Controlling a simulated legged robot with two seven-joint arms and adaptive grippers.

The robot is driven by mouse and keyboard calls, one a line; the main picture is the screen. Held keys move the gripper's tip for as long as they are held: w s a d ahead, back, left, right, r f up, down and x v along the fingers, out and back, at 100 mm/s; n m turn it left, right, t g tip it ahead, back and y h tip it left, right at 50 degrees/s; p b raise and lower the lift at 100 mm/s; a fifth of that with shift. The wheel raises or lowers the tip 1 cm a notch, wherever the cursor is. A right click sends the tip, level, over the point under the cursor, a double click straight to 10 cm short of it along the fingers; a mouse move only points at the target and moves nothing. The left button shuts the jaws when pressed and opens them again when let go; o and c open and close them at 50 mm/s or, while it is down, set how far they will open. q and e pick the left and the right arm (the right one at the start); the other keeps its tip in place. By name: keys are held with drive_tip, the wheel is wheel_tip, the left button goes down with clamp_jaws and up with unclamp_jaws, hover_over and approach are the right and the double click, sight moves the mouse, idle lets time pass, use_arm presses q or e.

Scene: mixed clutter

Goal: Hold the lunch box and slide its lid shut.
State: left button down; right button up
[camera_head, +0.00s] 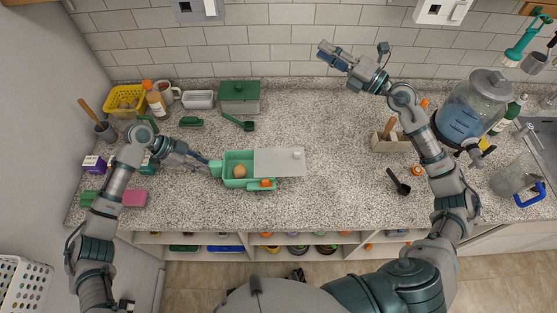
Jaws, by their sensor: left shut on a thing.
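The green lunch box (233,183) stands on the speckled counter in the middle left of the head view. Its pale grey lid (280,162) covers the right part and sticks out past the box's right end. A small light knob (297,155) is near the lid's right edge. The left part is open and shows a round brownish item (240,171) and an orange one (265,184) near the front. My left gripper (211,166) is shut on the lunch box's left end. My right gripper (327,53) is raised near the back wall, away from the box; its finger opening is unclear.
A wooden holder (391,141), black spoon (398,182) and blue-filled dispenser (462,122) are at right. The counter right of the lid is clear.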

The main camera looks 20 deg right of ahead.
drive_tip(key=a+f+n+g, duration=0.5)
drive_tip(key=a+n, duration=0.1)
drive_tip(key=a, duration=0.2)
drive_tip(key=n+g+h, duration=1)
drive_tip(key=n+h, duration=0.3)
drive_tip(key=n, duration=0.1)
hover_over(295, 153)
wheel_tip(295, 153, down, 15)
drive_tip(key=shift+w+a+r, duration=0.1)
drive_tip(key=shift+a+r, duration=0.05)
drive_tip(key=shift+r, duration=0.05)
drive_tip(key=shift+f, duration=3.4)
clamp_jaws()
